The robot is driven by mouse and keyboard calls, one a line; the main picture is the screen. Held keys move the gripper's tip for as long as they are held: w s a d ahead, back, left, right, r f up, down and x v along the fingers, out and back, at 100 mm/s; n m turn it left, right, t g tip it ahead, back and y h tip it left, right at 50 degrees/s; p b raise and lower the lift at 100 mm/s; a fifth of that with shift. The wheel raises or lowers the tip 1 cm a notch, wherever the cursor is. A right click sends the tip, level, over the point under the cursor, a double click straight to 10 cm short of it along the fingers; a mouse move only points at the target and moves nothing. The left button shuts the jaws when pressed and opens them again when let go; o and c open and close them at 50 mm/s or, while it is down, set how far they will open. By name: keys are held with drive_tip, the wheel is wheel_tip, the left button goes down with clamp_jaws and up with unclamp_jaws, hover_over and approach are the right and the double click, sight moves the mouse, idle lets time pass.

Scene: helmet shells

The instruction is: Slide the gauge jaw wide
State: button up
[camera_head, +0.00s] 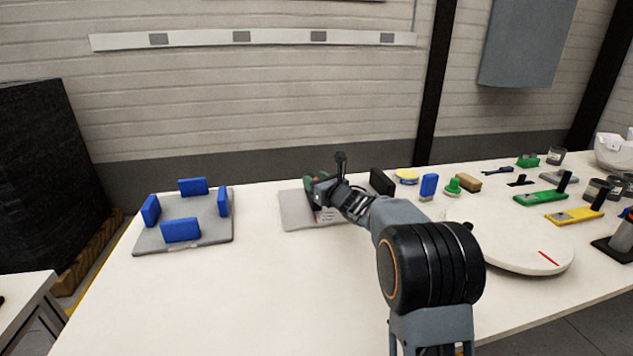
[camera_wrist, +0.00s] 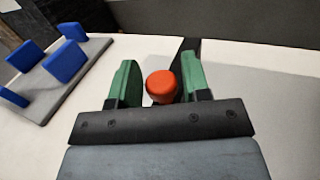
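An orange-red round knob (camera_wrist: 161,86) shows in the wrist view, between the two green fingers of my gripper (camera_wrist: 160,80). The fingers stand apart, with a narrow pale gap left of the knob; the right finger is very close to it. I see no clear grip on it. A dark upright block (camera_wrist: 184,48) stands just behind the knob. In the head view my gripper (camera_head: 310,185) is over a light grey plate (camera_head: 291,208) in the middle of the table. My wrist hides the knob there. I cannot make out the gauge jaw with certainty.
A grey board (camera_head: 185,238) with several blue blocks lies to the left. A black block (camera_head: 381,182), a green knob piece (camera_head: 453,186) and green (camera_head: 538,198) and yellow (camera_head: 572,215) bars are to the right. The front left table is clear.

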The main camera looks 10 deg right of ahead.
clamp_jaws()
drive_tip(key=a+b, duration=0.1)
drive_tip(key=b, duration=0.1)
drive_tip(key=a+b, duration=0.1)
drive_tip(key=a, duration=0.1)
drive_tip(key=a+b, duration=0.1)
drive_tip(key=b, duration=0.1)
drive_tip(key=shift+a+f+b, duration=0.3)
drive_tip(key=shift+a+b, duration=0.05)
drive_tip(key=shift+a+r, duration=0.1)
drive_tip(key=shift+a, duration=0.15)
drive_tip(key=shift+a+r, duration=0.1)
drive_tip(key=shift+r, duration=0.1)
drive_tip(key=shift+o, duration=0.9)
unclamp_jaws()
drive_tip(key=shift+a, duration=0.25)
drive_tip(key=shift+o, duration=0.2)
drive_tip(key=shift+d, duration=0.15)
